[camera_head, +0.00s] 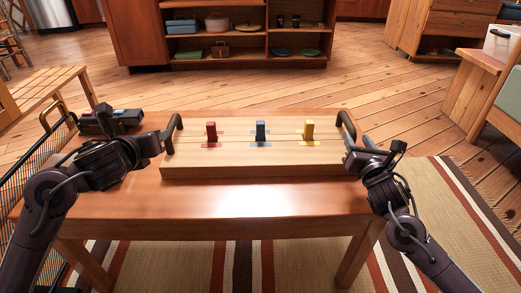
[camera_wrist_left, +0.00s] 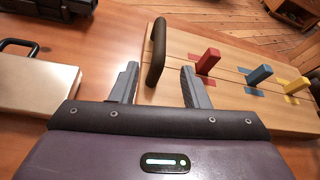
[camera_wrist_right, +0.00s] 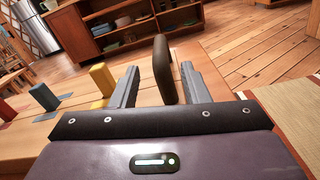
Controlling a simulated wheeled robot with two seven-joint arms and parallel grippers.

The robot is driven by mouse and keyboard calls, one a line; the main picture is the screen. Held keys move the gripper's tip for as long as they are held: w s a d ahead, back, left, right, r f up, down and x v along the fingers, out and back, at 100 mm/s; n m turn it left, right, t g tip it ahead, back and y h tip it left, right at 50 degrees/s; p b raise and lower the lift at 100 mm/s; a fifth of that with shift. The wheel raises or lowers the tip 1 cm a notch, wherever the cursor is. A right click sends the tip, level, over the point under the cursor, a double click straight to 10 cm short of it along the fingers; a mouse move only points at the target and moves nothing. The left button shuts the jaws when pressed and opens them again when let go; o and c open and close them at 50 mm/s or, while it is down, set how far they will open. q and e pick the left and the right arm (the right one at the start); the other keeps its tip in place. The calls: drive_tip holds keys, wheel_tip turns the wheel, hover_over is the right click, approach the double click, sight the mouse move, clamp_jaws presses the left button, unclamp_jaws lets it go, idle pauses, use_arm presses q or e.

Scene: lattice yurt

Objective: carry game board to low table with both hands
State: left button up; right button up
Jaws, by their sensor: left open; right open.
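The game board (camera_head: 255,160) is a pale wooden slab lying flat on a reddish-brown table (camera_head: 262,201), with red (camera_head: 211,131), blue (camera_head: 260,131) and yellow (camera_head: 308,130) pegs standing on it. A dark handle stands at each end. My left gripper (camera_head: 166,138) is open at the left handle (camera_wrist_left: 156,52); in the left wrist view the handle rises between and just beyond the fingers (camera_wrist_left: 158,85). My right gripper (camera_head: 352,147) is open, and in the right wrist view the right handle (camera_wrist_right: 163,68) stands between its fingers (camera_wrist_right: 160,85). Contact cannot be told.
A case (camera_wrist_left: 35,82) lies on the table left of the board. A black wire rack (camera_head: 42,165) stands at the left. A shelf unit (camera_head: 245,35) is at the back, and a striped rug (camera_head: 455,210) lies around the table. Open floor lies behind the table.

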drive_tip(key=s, duration=0.5)
drive_tip(key=shift+s, duration=0.35)
